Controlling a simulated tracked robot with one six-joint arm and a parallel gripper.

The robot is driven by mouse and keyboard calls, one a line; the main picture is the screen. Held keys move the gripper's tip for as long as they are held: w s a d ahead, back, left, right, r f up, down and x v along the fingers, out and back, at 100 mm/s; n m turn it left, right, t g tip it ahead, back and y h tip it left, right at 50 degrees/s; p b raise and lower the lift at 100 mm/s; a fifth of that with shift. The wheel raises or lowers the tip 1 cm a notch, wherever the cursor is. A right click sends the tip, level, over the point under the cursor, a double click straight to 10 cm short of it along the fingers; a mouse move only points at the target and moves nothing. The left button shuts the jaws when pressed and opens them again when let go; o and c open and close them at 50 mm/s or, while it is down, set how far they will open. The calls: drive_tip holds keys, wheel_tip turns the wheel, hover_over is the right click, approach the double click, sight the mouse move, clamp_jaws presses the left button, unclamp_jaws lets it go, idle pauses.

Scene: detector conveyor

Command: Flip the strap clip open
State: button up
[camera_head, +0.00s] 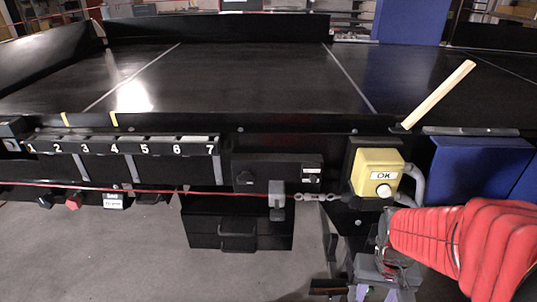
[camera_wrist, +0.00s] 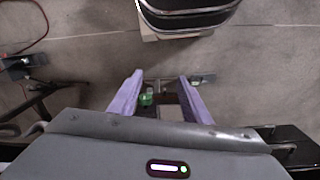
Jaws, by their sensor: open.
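I cannot make out the strap clip for certain. Two grey straps (camera_head: 131,168) cross the front of the black numbered rack (camera_head: 150,147) on the conveyor's near side, and yellow tabs show above it. My gripper (camera_head: 378,290) is at the lower right of the head view, below the yellow OK box and apart from the rack. In the wrist view my gripper (camera_wrist: 160,77) has its purple fingers spread. A small green item (camera_wrist: 146,97) shows between them; I cannot tell what it is.
The black conveyor (camera_head: 230,80) fills the back. A yellow OK button box (camera_head: 376,172) is on its front. A red cord (camera_head: 150,188) runs along the front to a grey bracket (camera_head: 277,200). A black drawer box (camera_head: 238,230) hangs below. Floor at lower left is open.

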drive_tip(key=a+r+n+t, duration=0.1)
drive_tip(key=a+r+t, duration=0.2)
drive_tip(key=a+r, duration=0.2)
drive_tip(key=s+a+r+n+t, duration=0.1)
drive_tip(key=a+r, duration=0.4)
drive_tip(key=r, duration=0.7)
drive_tip(key=shift+s+r+n+t, duration=0.3)
drive_tip(key=shift+n+t, duration=0.1)
drive_tip(key=shift+t, duration=0.5)
